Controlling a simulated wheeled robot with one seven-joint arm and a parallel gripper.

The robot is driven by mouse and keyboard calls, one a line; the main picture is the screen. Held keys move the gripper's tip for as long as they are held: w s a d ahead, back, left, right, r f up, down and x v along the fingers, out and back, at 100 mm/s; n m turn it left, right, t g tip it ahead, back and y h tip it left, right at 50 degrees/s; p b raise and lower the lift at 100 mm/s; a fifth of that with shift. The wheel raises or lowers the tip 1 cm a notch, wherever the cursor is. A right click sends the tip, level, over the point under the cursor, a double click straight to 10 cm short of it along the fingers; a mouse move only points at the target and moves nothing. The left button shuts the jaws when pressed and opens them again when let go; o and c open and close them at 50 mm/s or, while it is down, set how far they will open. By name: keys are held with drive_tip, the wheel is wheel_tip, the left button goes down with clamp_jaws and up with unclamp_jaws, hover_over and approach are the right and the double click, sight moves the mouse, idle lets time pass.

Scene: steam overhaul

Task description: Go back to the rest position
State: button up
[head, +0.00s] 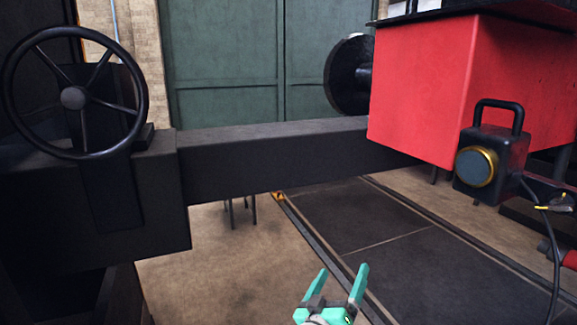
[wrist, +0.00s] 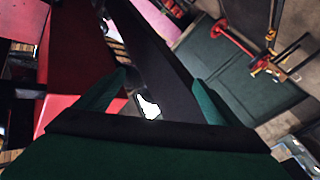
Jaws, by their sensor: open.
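My gripper (head: 342,284) shows at the bottom of the head view, with two teal fingers spread apart and nothing between them. It is over the floor, in front of and below the dark horizontal beam (head: 280,155). In the wrist view, my gripper (wrist: 160,88) also shows its two green fingers apart. A long dark bar (wrist: 150,50) runs beyond the fingers there, with a small bright white patch near its lower end. I cannot tell what that patch is.
A black handwheel (head: 72,97) stands on a dark block at the left. A red box-like body (head: 415,90) with a round black buffer (head: 349,75) is at the right, with a black lamp (head: 490,155) hanging near it. Dark floor plates (head: 350,215) lie between rails.

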drive_tip(key=s+a+f+n+y, duration=0.1)
drive_tip(key=s+a+f+y, duration=0.25)
drive_tip(key=s+f, duration=0.7)
drive_tip(key=s+a+f+n+y, duration=0.25)
drive_tip(key=s+a+f, duration=0.25)
drive_tip(key=s+f, duration=0.55)
drive_tip(key=s+a+f+m+y, duration=0.1)
drive_tip(key=s+a+m, duration=0.1)
drive_tip(key=s, duration=1.1)
drive_tip(key=s+a+f+m+g+y, duration=0.1)
drive_tip(key=s+a+m+y, duration=0.1)
drive_tip(key=s, duration=1.2)
drive_tip(key=shift+a, duration=0.35)
drive_tip(key=shift+f, duration=0.1)
